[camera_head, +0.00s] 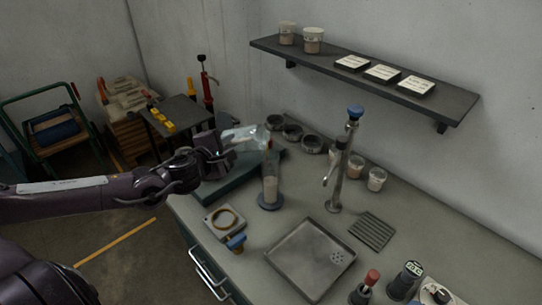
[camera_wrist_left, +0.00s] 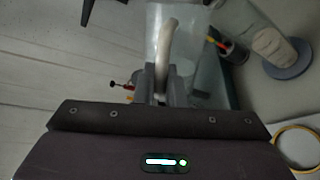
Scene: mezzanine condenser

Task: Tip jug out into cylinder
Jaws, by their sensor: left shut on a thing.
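My left gripper (camera_head: 221,150) is shut on the handle of a clear jug (camera_head: 243,137). The jug is held up in the air and looks tipped over, its far end toward the cylinder. In the left wrist view the jaws (camera_wrist_left: 160,85) are closed on the pale curved handle, with the see-through jug (camera_wrist_left: 205,60) behind it. The clear cylinder (camera_head: 270,188) stands upright on a round blue-grey base on the counter, just below and right of the jug. Pale matter shows in its lower part, also in the left wrist view (camera_wrist_left: 270,42). Any flow from the jug cannot be made out.
A square plate with a brass ring (camera_head: 224,221) lies in front of the cylinder. A grey tray (camera_head: 311,259), a tap (camera_head: 341,170) and a drain grille (camera_head: 371,230) are to the right. Several dark round cups (camera_head: 292,132) stand behind. A wall shelf (camera_head: 365,75) hangs above.

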